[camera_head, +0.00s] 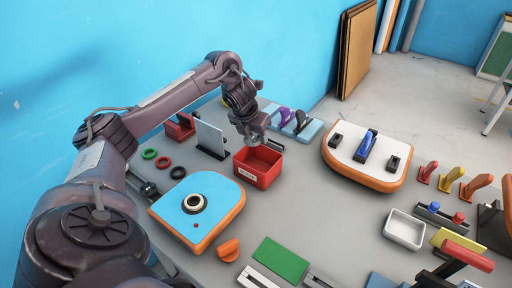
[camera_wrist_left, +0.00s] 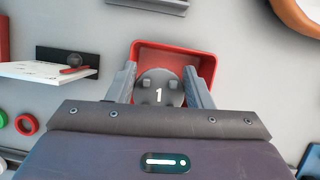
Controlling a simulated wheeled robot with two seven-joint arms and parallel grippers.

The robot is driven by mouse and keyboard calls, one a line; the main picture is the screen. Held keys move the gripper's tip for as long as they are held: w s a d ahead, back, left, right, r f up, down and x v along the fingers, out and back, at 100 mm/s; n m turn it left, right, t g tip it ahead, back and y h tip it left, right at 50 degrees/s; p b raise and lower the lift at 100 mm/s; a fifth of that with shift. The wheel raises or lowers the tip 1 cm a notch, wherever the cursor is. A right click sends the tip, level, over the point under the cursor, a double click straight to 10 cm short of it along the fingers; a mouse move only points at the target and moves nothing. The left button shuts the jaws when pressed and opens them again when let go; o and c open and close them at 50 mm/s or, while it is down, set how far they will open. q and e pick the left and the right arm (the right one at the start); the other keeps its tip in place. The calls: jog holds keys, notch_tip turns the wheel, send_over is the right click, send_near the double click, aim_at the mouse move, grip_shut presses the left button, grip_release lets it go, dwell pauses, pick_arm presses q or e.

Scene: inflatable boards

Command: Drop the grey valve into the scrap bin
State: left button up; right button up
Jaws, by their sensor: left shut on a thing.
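My left gripper (camera_head: 255,140) is shut on the grey valve (camera_wrist_left: 158,88), a round grey piece with a white "1" on its face. The valve sits between the two fingers in the left wrist view. The red scrap bin (camera_head: 266,178) is an open box with a white label on its front. The gripper hangs over the bin's back part in the head view, and the bin (camera_wrist_left: 205,65) shows behind and around the valve in the wrist view. The gripper hides part of the bin's inside. My right gripper is not in view.
A blue board with orange sides (camera_head: 215,190) lies front left of the bin. A white board with orange sides (camera_head: 375,180) lies to the right. An upright grey plate (camera_head: 210,137) stands left of the bin. A white tray (camera_head: 404,230) is at the right.

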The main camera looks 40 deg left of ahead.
pick_arm(q)
jog(key=o, duration=1.1)
jog(key=shift+c, duration=0.2)
jog(key=shift+r, duration=0.1)
jog(key=shift+r, duration=0.35)
jog(key=p+v, duration=0.3)
jog(key=v, duration=0.3)
jog(key=shift+s+r, duration=0.25)
jog(key=shift+r, duration=0.05)
jog(key=shift+s+r, duration=0.1)
jog(key=shift+r, duration=0.05)
